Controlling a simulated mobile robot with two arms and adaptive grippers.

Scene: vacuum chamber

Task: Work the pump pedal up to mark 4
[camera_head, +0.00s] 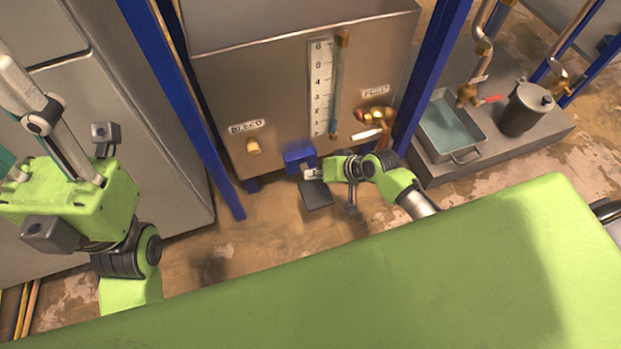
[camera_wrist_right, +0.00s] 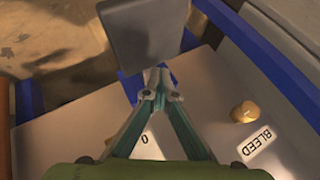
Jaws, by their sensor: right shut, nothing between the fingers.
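The pump pedal is a dark flat plate (camera_head: 316,194) below a blue bracket (camera_head: 299,156) at the foot of the metal tank (camera_head: 225,95). In the right wrist view the grey pedal plate (camera_wrist_right: 145,35) lies just beyond my fingertips. My right gripper (camera_head: 312,173) is shut and empty, close over the pedal's bracket end; I cannot tell whether it touches. It also shows in the wrist view (camera_wrist_right: 158,80). The numbered scale (camera_head: 321,85) includes mark 4, with a sight tube (camera_head: 338,88) beside it; its level is unclear. My left gripper (camera_head: 45,120) is partly cut off at left.
A yellow knob (camera_head: 253,146) is under the BLEED label (camera_head: 246,126). A brass valve with a pale handle (camera_head: 367,134) is right of the scale. Blue frame posts (camera_head: 185,110) flank the tank. A water tray (camera_head: 448,125) and dark pot (camera_head: 525,108) stand at right.

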